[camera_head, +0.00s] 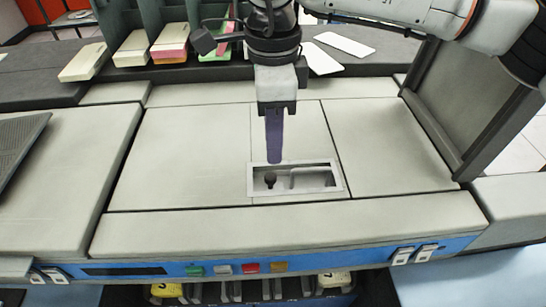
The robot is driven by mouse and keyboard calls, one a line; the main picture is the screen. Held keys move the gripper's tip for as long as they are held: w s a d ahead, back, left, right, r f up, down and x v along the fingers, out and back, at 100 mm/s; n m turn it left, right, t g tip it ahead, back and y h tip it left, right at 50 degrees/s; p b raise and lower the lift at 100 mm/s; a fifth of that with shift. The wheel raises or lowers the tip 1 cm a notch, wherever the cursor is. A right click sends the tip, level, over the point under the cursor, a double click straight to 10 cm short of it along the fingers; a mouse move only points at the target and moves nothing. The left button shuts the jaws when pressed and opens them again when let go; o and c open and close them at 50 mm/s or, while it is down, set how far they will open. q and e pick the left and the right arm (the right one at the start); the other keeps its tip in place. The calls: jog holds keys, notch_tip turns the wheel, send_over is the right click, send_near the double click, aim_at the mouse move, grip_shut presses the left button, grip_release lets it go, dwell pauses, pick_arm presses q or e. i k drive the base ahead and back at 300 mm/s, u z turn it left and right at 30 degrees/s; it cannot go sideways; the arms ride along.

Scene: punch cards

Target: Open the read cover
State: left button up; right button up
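The likely read cover is the narrow cream panel (302,130) in the middle of the machine's flat top, which lies flush and closed. At its front edge is a rectangular recess (334,178) with a light frame, holding a dark round knob (270,178) and a bar-like handle (308,181). My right gripper (275,158) points down, with its purple fingertip just above the back left rim of the recess. Contact cannot be told. The fingers line up as one strip, so their opening is hidden. My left gripper is not in view.
A dark raised frame (440,85) stands at the right of the top. Card stacks (170,45) sit in green bins behind. Loose white cards (344,44) lie at the back. Coloured buttons (250,268) line the blue front strip. The top around the recess is clear.

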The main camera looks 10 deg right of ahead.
aim_at(206, 156)
jog(key=k, duration=1)
